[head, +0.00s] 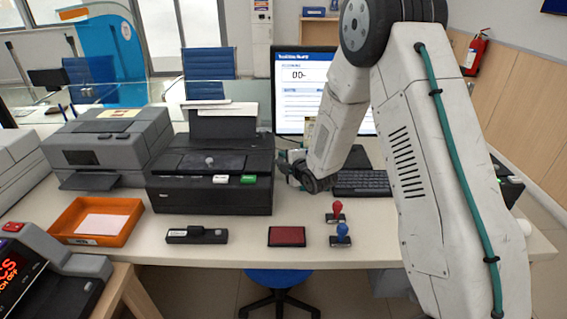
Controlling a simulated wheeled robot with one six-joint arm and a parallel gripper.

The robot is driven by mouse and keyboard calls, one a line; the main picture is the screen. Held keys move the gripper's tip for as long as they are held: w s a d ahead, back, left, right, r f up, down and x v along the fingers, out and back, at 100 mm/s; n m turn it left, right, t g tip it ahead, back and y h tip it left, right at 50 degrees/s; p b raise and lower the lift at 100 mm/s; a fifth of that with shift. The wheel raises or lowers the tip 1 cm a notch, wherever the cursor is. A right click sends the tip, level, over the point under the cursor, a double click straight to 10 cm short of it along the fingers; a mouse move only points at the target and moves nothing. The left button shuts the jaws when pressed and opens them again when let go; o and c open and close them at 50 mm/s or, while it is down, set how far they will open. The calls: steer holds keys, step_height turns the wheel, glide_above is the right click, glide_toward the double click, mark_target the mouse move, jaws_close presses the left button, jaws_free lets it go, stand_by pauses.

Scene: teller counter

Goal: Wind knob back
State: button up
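The black printer (210,172) stands in the middle of the counter with paper (222,109) at its back. A small round grey piece (209,161) shows on its top; I cannot tell whether this is the knob. My gripper (287,166) is at the printer's right side, close to its upper right edge. Whether it touches the printer is unclear. The gripper is small and seen from the side, so its finger opening cannot be made out. Any knob on the printer's right side is hidden by my gripper.
Behind my arm are a monitor (305,90) and keyboard (361,184). In front lie a red ink pad (287,236), red stamp (336,212), blue stamp (341,235) and black device (196,236). An orange tray (72,213) and grey printer (108,146) stand left.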

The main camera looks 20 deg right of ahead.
steer(key=shift+r+g, duration=0.15)
steer(key=shift+g, duration=0.35)
steer(key=shift+m+g, duration=0.5)
steer(key=shift+g, duration=0.4)
steer(key=o, duration=1)
steer(key=shift+s+d+r, duration=0.15)
steer(key=shift+s+r, duration=0.1)
steer(key=shift+s, duration=0.05)
steer(key=v, duration=0.6)
steer(key=shift+s+r, duration=0.2)
steer(key=shift+s, duration=0.1)
steer(key=shift+d, duration=0.15)
